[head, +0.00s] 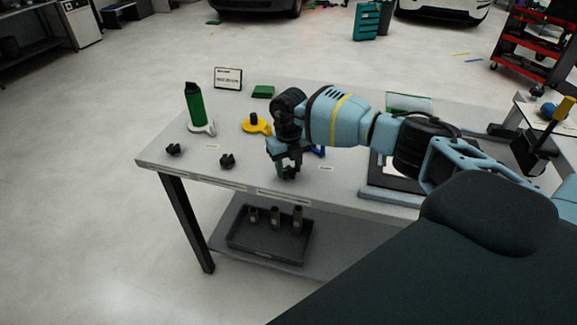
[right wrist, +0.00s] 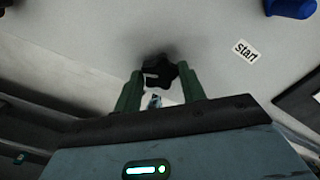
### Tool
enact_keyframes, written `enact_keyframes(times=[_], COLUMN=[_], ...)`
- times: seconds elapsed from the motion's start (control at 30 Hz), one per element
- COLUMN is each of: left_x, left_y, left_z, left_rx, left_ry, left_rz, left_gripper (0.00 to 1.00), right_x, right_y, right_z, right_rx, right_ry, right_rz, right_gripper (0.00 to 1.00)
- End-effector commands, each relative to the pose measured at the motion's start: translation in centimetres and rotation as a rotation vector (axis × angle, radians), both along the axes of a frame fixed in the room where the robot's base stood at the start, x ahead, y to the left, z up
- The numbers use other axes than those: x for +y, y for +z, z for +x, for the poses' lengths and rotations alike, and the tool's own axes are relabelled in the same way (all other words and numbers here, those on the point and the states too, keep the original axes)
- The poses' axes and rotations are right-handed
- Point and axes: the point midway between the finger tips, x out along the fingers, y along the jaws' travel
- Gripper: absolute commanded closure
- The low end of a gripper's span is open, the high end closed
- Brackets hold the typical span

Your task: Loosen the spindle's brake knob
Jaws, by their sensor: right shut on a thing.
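My right gripper (head: 288,166) reaches down at the front edge of the table, its jaws closed on a black star-shaped knob (head: 290,173). In the right wrist view the knob (right wrist: 160,72) sits between the two green fingers, with a small pale metal piece (right wrist: 155,101) just below it. Whether the knob is fixed to a spindle cannot be told, as the gripper hides its surroundings. Two similar black knobs stand along the front edge to the left, one near the corner (head: 173,149) and one nearer the gripper (head: 227,161). My left gripper is not in view.
On the light table (head: 195,172) stand a green bottle (head: 195,105), a yellow tool (head: 256,125), a green block (head: 263,91) and a small sign (head: 228,78). A "Start" label (right wrist: 245,51) lies right of the gripper. A dark tray (head: 265,252) sits on the lower shelf.

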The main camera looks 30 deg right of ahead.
Motion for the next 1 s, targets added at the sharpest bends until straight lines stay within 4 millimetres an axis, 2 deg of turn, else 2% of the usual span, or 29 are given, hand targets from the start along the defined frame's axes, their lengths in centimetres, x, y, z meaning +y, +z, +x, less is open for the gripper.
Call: enact_keyframes(times=[0.4, 0.93, 0.97, 1.0], left_x=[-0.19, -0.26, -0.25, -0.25], left_y=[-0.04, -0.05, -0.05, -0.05], left_z=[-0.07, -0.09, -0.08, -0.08], left_rx=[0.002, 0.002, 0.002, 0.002], left_ry=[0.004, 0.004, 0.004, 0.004], left_rz=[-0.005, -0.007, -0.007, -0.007], left_gripper=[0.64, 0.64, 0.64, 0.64], right_x=[-0.02, -0.01, -0.01, -0.01], right_y=[0.09, 0.13, 0.13, 0.13], right_z=[0.04, 0.05, 0.05, 0.05], right_rx=[-0.002, -0.002, -0.002, -0.002], right_ry=[0.181, 0.205, 0.205, 0.205], right_rz=[0.001, 0.000, 0.000, 0.000], right_gripper=[0.83, 0.83, 0.59, 0.53])
